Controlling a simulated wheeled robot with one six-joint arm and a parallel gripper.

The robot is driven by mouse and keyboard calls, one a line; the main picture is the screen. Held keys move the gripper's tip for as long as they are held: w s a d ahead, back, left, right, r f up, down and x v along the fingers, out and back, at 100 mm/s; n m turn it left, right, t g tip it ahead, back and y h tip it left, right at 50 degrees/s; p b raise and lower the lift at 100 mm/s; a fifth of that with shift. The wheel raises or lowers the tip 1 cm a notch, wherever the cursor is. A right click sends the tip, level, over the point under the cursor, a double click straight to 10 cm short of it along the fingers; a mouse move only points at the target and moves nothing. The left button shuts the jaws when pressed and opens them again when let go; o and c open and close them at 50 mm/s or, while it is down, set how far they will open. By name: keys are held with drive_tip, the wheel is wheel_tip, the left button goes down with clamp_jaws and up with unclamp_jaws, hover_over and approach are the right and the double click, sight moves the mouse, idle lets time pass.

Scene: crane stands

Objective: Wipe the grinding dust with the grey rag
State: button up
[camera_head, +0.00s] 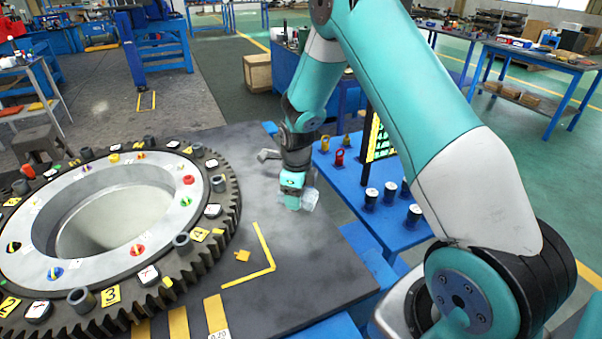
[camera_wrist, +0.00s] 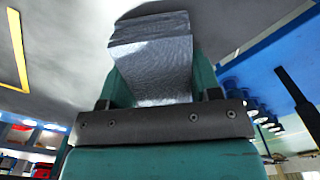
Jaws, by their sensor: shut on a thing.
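My gripper (camera_head: 293,198) is low over the dark table top (camera_head: 312,272), to the right of the large gear ring. It is shut on the grey rag (camera_head: 310,200), whose pale, crumpled end shows beside the fingers. In the wrist view the rag (camera_wrist: 155,55) hangs out between the two green fingers of my gripper (camera_wrist: 155,92), silvery and creased. I cannot tell whether the rag touches the table top. Faint lighter smudges show on the dark surface around the gripper, but I cannot tell clearly which of them are grinding dust.
The toothed gear ring (camera_head: 225,212) with tags and knobs fills the left of the table. A yellow corner marking (camera_head: 262,246) lies in front of the gripper. On the right a blue table (camera_head: 350,185) carries dark cylinders (camera_head: 371,198) and red and yellow pieces.

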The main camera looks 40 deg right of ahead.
drive_tip(key=shift+a+f, duration=0.25)
drive_tip(key=shift+a, duration=0.25)
drive_tip(key=shift+w+a, duration=0.2)
drive_tip(key=shift+a, duration=0.6)
drive_tip(key=shift+a+f, duration=0.1)
drive_tip(key=shift+a, duration=0.05)
drive_tip(key=shift+s+d+r, duration=0.15)
drive_tip(key=shift+d+r, duration=0.05)
drive_tip(key=shift+d, duration=0.75)
drive_tip(key=shift+s+d+f, duration=0.15)
drive_tip(key=shift+s+d, duration=0.05)
drive_tip(key=shift+d, duration=0.8)
drive_tip(key=shift+d+r+p, duration=0.1)
drive_tip(key=shift+r+p, duration=0.2)
drive_tip(key=shift+p, duration=0.15)
wheel_tip(320, 180, up, 2)
drive_tip(key=shift+r+p, duration=0.1)
drive_tip(key=shift+p, duration=0.2)
drive_tip(key=shift+s+r+p, duration=0.1)
drive_tip(key=shift+r+p, duration=0.45)
drive_tip(key=shift+p, duration=0.05)
drive_tip(key=shift+r+p, duration=1.55)
drive_tip(key=shift+r, duration=0.6)
